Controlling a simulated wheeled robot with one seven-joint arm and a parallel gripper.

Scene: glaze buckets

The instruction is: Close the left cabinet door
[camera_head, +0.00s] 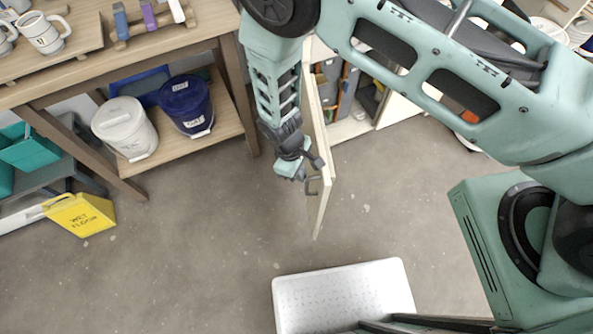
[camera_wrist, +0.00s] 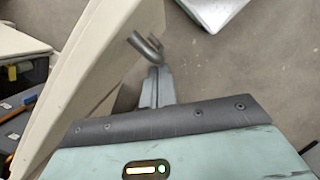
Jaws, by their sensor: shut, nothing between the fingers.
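The cabinet's left door (camera_head: 318,150) is a pale panel standing open, jutting out from the cabinet (camera_head: 350,127) toward me. Its dark bar handle (camera_head: 313,187) is near the free edge, on the face toward my gripper. My gripper (camera_head: 301,177) is low beside that face, on its left. In the wrist view the door (camera_wrist: 88,75) slants along the left, and the handle (camera_wrist: 146,47) is just beyond the tips of my gripper (camera_wrist: 156,82). The fingers are together and empty. I cannot tell whether they touch the door or handle.
Files and bins (camera_head: 347,85) fill the open cabinet. A workbench (camera_head: 130,72) at left holds a white bucket (camera_head: 122,127) and a blue bucket (camera_head: 187,105) on its lower shelf. A yellow wet-floor sign (camera_head: 79,214) is at far left. Floor between is clear.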

